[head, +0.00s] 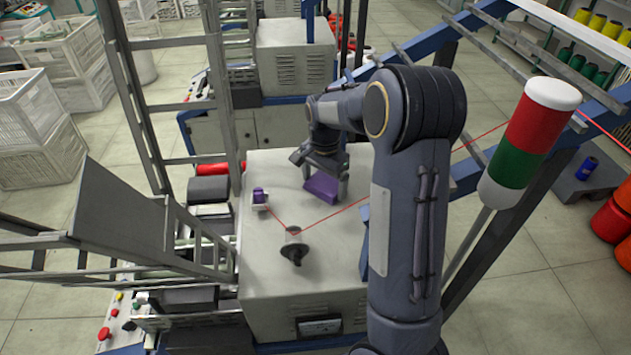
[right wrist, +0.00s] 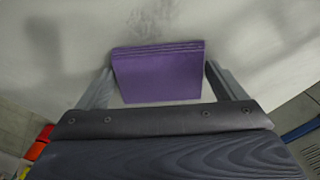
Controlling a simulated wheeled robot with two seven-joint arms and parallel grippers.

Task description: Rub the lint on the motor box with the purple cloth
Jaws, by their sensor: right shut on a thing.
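The purple cloth (head: 321,189) is a folded pad held at the motor box top. My right gripper (head: 325,180) is shut on it, and the cloth also shows between the two fingers in the right wrist view (right wrist: 158,72). The motor box (head: 262,290) is a pale grey cabinet in the middle of the head view. Its top lies right under the cloth; I cannot tell whether they touch. Faint grey smudges (right wrist: 150,20) show on the pale surface beyond the cloth in the right wrist view; I cannot tell if they are lint or shadow. My left gripper is not in view.
A dark spindle (head: 294,250) and a small holder with a purple spool (head: 259,197) stand on the box top. A red thread (head: 335,212) runs across it. A red, green and white signal light (head: 530,145) stands at right. Metal ladder-like frames rise at left.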

